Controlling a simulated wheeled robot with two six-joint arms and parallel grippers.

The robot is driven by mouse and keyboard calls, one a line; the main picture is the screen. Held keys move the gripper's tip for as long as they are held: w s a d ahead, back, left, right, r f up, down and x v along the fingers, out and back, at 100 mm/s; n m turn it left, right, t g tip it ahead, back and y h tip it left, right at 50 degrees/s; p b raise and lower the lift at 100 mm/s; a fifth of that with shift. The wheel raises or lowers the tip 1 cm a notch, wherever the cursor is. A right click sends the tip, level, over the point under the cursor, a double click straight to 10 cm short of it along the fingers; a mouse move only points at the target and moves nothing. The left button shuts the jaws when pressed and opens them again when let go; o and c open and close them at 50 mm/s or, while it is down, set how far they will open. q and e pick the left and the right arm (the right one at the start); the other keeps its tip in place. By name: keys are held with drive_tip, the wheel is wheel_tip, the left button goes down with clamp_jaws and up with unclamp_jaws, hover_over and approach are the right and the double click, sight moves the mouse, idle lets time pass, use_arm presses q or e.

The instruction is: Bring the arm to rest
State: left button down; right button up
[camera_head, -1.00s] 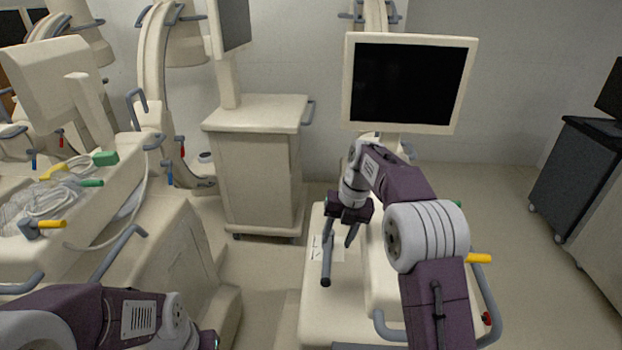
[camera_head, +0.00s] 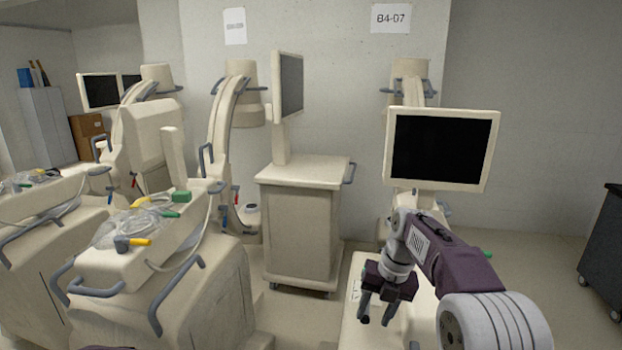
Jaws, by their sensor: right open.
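My right arm comes in from the lower right, purple and light grey, bent forward over a cream cart top (camera_head: 352,338). Its dark gripper (camera_head: 376,316) points down in front of the cart with the black-screened monitor (camera_head: 442,150). The two fingers are apart and I see nothing between them. Whether the fingertips touch the cart top, I cannot tell. Only a thin purple sliver of my left arm shows at the bottom edge; my left gripper is out of the picture.
A cream cabinet cart (camera_head: 303,225) stands left of my right gripper. Further left are cream carts with blue-grey handles, one carrying a plastic-wrapped cable bundle (camera_head: 130,228). A dark cart (camera_head: 606,255) stands at the right edge. Open floor (camera_head: 545,262) lies between it and my arm.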

drive_tip(key=s+d+f+m, duration=0.1)
drive_tip(key=s+f+m, duration=0.3)
drive_tip(key=s+m, duration=0.3)
drive_tip(key=s+d+f+m+h, duration=0.1)
drive_tip(key=s+f+m, duration=0.3)
drive_tip(key=m, duration=1.1)
drive_tip(key=s+d+f+m+p, duration=0.1)
drive_tip(key=s+f+m, duration=0.3)
drive_tip(key=s+m, duration=0.6)
drive_tip(key=shift+d+m+h, duration=0.15)
drive_tip(key=shift+m+h, duration=0.25)
drive_tip(key=shift+m, duration=0.7)
